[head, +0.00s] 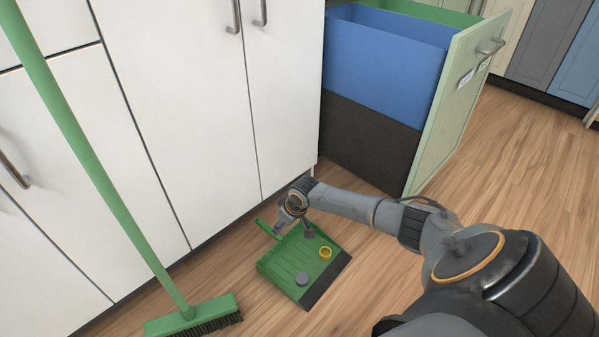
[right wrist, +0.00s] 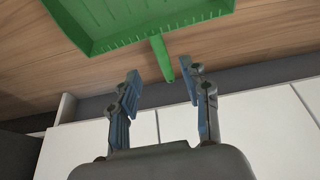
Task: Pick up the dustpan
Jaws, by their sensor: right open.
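The green dustpan (head: 285,262) lies on the wooden floor with its dark lip toward the lower right and its short handle (head: 266,229) toward the cabinets. A grey disc (head: 302,278) and a yellow ring (head: 325,253) lie in it. My right gripper (head: 292,231) is over the handle end of the pan. In the right wrist view its two fingers (right wrist: 163,78) are apart and empty, and the green handle (right wrist: 161,58) shows between their tips, with the pan (right wrist: 130,22) beyond. I cannot tell the exact gap to the handle. My left gripper is out of view.
A green broom (head: 205,312) stands on the floor at the left, its long stick leaning up to the left. White cabinets (head: 190,120) border the floor behind the dustpan. A pulled-out drawer with a blue bin (head: 385,60) stands at upper right. Floor at right is clear.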

